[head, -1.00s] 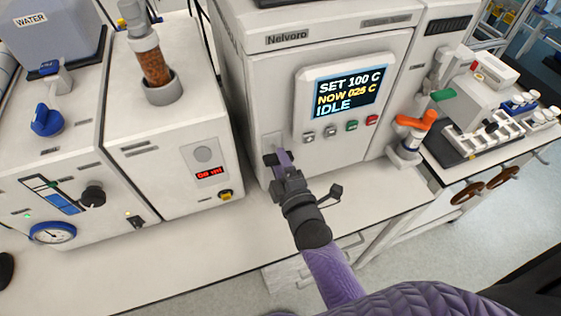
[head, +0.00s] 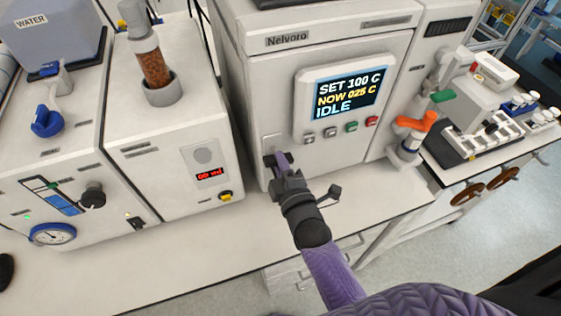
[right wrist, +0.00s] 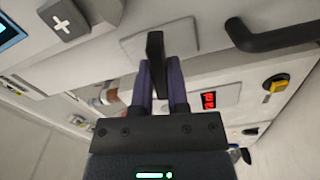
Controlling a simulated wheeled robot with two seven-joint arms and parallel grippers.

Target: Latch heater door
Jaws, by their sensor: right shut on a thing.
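The heater (head: 350,50) is the white "Nelvoro" cabinet in the head view. Its front appears flush, with a small plate (head: 272,141) at the lower left. In the right wrist view a short black latch lever (right wrist: 155,48) stands on its pale plate (right wrist: 183,36). My right gripper (head: 278,160) is at that plate in the head view, and its purple fingers hide most of the lever. In the right wrist view the right gripper (right wrist: 158,75) is shut on the black lever, one finger on each side. My left gripper is not in view.
The heater's screen (head: 348,92) reads IDLE, with several buttons below it. A white pump unit (head: 170,150) stands close on the left. An orange-handled valve (head: 415,122) is at the right. The bench strip (head: 230,235) in front is clear. A black bar handle (right wrist: 275,36) shows in the right wrist view.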

